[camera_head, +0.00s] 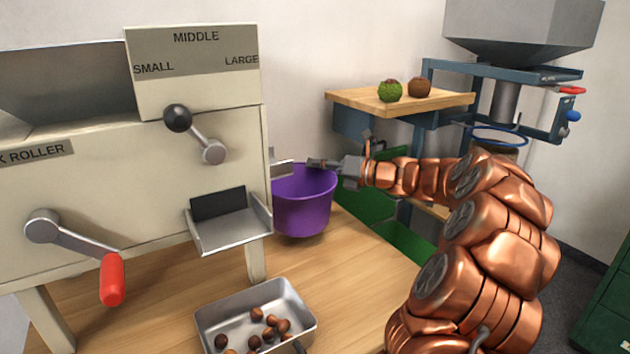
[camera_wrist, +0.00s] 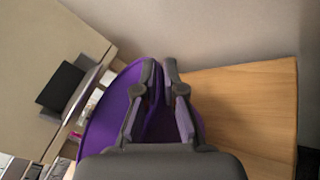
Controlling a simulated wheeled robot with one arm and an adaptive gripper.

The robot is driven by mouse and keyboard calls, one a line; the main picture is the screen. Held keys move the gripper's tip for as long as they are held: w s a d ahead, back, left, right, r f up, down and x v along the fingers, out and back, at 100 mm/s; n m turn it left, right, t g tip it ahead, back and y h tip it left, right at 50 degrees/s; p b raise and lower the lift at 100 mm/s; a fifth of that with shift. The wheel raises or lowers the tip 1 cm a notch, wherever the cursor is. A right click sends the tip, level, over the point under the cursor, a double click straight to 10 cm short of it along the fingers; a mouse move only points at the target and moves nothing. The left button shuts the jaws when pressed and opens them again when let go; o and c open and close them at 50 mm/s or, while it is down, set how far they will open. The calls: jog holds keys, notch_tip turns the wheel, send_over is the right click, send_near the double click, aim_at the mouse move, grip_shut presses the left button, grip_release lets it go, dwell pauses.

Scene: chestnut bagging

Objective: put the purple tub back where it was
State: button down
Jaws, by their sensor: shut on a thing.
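The purple tub (camera_head: 303,203) hangs at the right side of the cream roller machine, above or at the wooden table; I cannot tell whether its base touches. My gripper (camera_head: 318,164) is shut on the tub's rim from the right. In the wrist view the tub (camera_wrist: 104,112) lies below and left of the fingers (camera_wrist: 160,80), which close over its wall. Part of the tub's inside is hidden behind the fingers.
The cream machine (camera_head: 120,165) with its levers and outlet chute (camera_head: 232,228) stands left. A metal tray (camera_head: 208,318) of chestnuts is in front. Bare wooden tabletop (camera_head: 365,262) lies right of the tub. Behind are a small wooden stand (camera_head: 345,98) and a blue-framed hopper (camera_head: 525,30).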

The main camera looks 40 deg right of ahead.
jog(key=f+b, duration=0.1)
jog(key=w+f+b, duration=0.1)
jog(key=f, duration=0.1)
jog(key=shift+f, duration=0.3)
jog(key=c, duration=1.3)
grip_release()
jog(key=p, duration=0.3)
send_near(315, 177)
jog(key=shift+s+d+f, duration=0.1)
jog(key=shift+d+f, duration=0.05)
jog(key=shift+d, duration=0.3)
jog(key=shift+s+d+f, duration=0.1)
jog(key=shift+d+f, duration=0.05)
jog(key=shift+d, duration=0.3)
